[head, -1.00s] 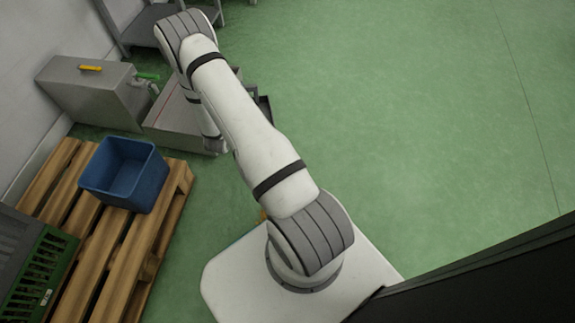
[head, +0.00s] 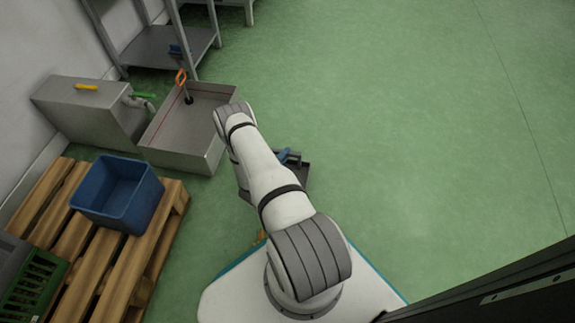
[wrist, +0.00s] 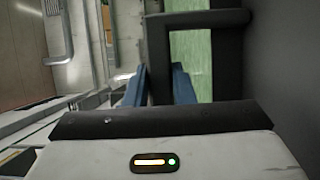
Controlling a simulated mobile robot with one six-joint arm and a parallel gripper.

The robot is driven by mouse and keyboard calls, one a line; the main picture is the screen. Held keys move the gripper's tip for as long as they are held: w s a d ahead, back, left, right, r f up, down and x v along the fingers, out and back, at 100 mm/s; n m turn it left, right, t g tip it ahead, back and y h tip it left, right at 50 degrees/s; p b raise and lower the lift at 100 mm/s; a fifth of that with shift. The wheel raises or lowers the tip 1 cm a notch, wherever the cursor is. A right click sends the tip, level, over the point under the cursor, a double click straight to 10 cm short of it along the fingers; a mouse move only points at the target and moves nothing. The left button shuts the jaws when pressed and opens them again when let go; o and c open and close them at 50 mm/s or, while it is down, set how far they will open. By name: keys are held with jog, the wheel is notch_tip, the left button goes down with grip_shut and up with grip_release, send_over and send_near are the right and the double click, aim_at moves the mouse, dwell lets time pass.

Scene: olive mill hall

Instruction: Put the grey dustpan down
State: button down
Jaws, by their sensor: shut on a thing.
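The grey dustpan (head: 303,178) shows in the head view just right of my arm, close to the front of my base. My arm hides part of it. My gripper (head: 285,155) has blue fingers and is shut on its handle. In the wrist view the dark handle (wrist: 158,60) passes between the blue fingers of my gripper (wrist: 159,86). The wide dark pan (wrist: 286,80) fills the right side of that view. I cannot tell whether the dustpan touches the floor.
Green floor (head: 420,130) is clear to the right. A steel basin (head: 185,135) with an orange-handled tool (head: 182,80) stands beyond my arm. At left are a wooden pallet (head: 115,275) with a blue bin (head: 140,205) and a green crate (head: 35,280). A metal shelf (head: 155,45) stands behind.

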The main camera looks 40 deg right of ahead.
notch_tip(320, 180, down, 4)
jog(key=shift+f+b, duration=0.15)
jog(key=shift+b, duration=0.8)
jog(key=c, duration=1.2)
grip_release()
jog(key=shift+c, duration=0.2)
